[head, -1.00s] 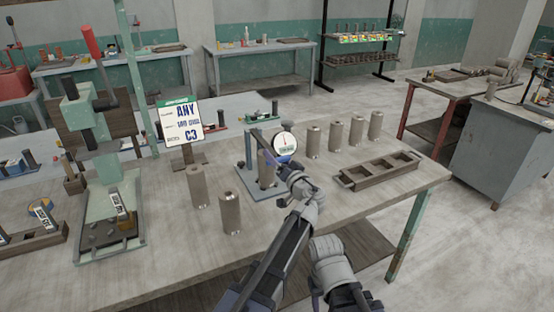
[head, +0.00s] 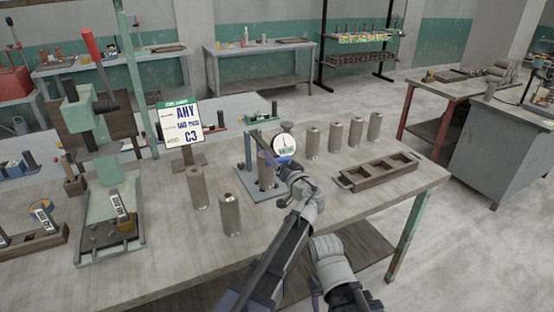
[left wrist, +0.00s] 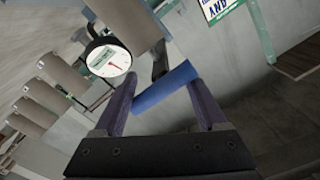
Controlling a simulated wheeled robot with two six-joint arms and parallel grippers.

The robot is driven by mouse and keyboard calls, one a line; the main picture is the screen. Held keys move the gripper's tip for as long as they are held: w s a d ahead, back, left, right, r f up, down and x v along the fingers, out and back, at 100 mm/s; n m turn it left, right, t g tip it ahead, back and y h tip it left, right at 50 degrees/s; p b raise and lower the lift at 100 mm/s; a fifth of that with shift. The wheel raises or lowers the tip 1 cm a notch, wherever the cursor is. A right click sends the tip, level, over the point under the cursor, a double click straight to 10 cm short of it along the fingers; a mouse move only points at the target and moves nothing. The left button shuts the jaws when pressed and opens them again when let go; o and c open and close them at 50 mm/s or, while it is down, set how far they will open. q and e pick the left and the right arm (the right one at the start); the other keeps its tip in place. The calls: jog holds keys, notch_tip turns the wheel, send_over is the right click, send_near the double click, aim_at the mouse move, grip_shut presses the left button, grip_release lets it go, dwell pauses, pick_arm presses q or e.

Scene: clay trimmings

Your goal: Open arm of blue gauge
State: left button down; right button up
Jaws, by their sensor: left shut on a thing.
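The blue gauge (head: 284,143) stands on the workbench, with a round white dial and a blue-grey base plate (head: 262,194). A clay cylinder (head: 266,172) stands upright at the gauge, partly hidden by its frame and my gripper. My left gripper (head: 270,158) is at the gauge's arm, beside the dial. In the left wrist view its two fingers (left wrist: 163,88) are shut on the blue handle (left wrist: 166,86) of the gauge arm. The dial (left wrist: 108,61) shows to the left of the fingers there. I cannot make out my right gripper.
Two clay cylinders (head: 229,214) stand in front of the gauge, and several more (head: 335,136) stand behind it to the right. A wooden tray (head: 350,181) with empty compartments lies at right. A sign (head: 180,122) and a green press (head: 90,120) stand at left.

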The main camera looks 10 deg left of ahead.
pick_arm(q)
jog(key=w+a+r+g+h+p, duration=0.1)
jog(key=w+r+g+h+p, duration=0.15)
jog(key=r+p, duration=0.6)
jog(key=w+a+r+g+h+p, duration=0.1)
jog(key=r+g+p, duration=0.25)
jog(key=p, duration=1.05)
notch_tip(320, 180, up, 7)
jog(key=g+h+p, duration=0.2)
jog(key=p, duration=0.9)
send_over(268, 147)
jog(key=w+a, duration=0.3)
jog(key=w, duration=0.1)
jog(key=shift+w+a+r+p, duration=0.3)
jog(key=shift+w+a+p, duration=0.25)
jog(key=shift+w, duration=0.15)
jog(key=shift+c, duration=0.7)
grip_release()
jog(key=shift+d, duration=0.1)
